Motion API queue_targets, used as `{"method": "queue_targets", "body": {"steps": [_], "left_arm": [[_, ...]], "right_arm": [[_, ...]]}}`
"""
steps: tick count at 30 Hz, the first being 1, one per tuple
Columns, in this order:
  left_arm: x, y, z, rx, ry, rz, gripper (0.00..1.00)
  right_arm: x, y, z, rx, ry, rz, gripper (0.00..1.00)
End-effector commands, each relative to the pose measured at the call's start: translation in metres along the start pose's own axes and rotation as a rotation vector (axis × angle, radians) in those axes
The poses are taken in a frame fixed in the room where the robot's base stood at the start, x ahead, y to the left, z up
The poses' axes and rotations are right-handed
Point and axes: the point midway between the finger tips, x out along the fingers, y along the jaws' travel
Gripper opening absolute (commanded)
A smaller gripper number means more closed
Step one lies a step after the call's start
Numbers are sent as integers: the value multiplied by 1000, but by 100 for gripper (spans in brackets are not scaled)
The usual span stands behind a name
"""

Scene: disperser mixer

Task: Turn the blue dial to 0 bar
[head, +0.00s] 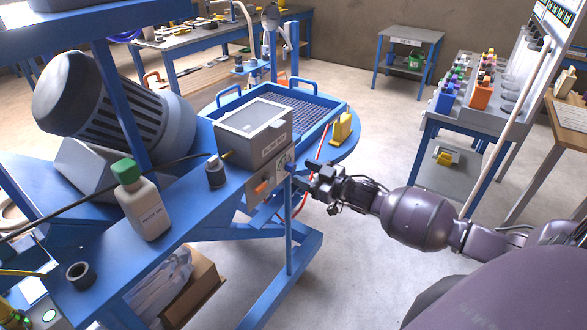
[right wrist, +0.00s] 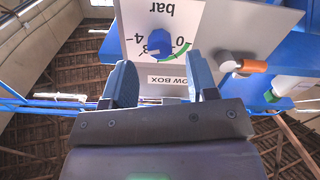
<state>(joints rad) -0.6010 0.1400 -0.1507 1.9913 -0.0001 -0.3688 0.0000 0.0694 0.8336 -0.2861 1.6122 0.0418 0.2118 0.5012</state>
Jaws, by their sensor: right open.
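The blue dial (right wrist: 161,40) sits on a white scale plate (right wrist: 185,15) marked "bar", with 0 and 4 among its figures, upside down in the right wrist view. I cannot tell its exact setting. In the head view the plate (head: 282,163) is on the grey panel's right part, and the dial is hard to make out there. My right gripper (head: 312,178) is open in front of the panel. In the right wrist view its two blue fingers (right wrist: 163,72) stand apart, left and right of the dial, with nothing seen between them. My left gripper is not in view.
An orange-handled lever (right wrist: 250,66) is beside the scale plate. A grey box with a clear lid (head: 250,135) stands above the panel. A white bottle with a green cap (head: 143,205) and a dark-capped small jar (head: 215,172) stand on the blue beam. Open floor (head: 370,270) lies to the right.

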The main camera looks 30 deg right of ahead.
Motion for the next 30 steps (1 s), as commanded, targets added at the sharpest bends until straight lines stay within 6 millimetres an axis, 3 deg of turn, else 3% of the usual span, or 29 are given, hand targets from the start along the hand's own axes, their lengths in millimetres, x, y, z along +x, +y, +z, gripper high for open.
{"method": "queue_targets", "body": {"steps": [3, 9, 21, 30], "left_arm": [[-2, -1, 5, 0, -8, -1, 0], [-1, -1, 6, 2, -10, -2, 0], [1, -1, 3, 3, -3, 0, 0], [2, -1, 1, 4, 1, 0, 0]], "right_arm": [[18, 0, -1, -1, 2, -1, 53], [35, 0, 0, -1, 1, 0, 53], [40, 0, 0, -1, -1, 0, 53], [40, 0, 0, -1, 0, 0, 7]]}}
